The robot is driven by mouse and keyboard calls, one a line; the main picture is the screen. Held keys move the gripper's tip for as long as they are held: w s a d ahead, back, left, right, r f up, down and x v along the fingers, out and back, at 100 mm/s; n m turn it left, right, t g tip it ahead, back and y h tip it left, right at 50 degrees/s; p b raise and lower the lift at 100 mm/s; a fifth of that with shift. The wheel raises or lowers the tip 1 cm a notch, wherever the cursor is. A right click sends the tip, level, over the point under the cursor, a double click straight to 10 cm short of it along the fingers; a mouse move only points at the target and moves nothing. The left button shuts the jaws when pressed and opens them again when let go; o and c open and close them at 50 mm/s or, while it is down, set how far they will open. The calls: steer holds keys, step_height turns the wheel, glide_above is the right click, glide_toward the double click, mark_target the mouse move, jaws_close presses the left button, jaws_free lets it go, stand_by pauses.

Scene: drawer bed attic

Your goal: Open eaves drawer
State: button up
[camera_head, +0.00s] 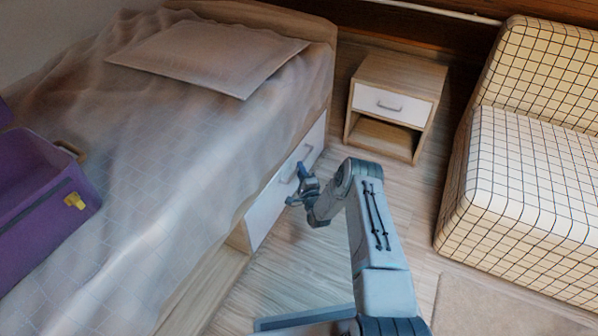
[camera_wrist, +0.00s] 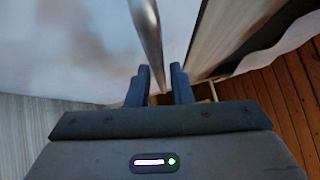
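The drawer has a white front (camera_head: 265,212) low in the side of the bed and looks about flush with it. The front also fills the upper left of the wrist view (camera_wrist: 80,45). A metal bar handle (camera_head: 291,171) is on the front; it runs down from the top of the wrist view (camera_wrist: 146,25). My gripper (camera_head: 299,192) is at the handle, in front of the drawer. In the wrist view its two dark fingers (camera_wrist: 160,85) are apart, with the bar's lower end between them. Whether they touch the bar is unclear. My arm hides some floor near the drawer.
The bed (camera_head: 150,180) carries a pillow (camera_head: 208,50) and a purple suitcase (camera_head: 45,200). A nightstand (camera_head: 400,75) with a small drawer stands beyond my arm. A checkered sofa (camera_head: 530,180) is on the right. Bare wooden floor (camera_head: 300,265) lies beside the bed.

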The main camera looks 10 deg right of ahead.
steer(key=shift+w+a+r, duration=0.1)
steer(key=shift+w+a, duration=0.05)
steer(key=shift+w, duration=0.7)
jaws_close()
steer(key=shift+s, duration=0.1)
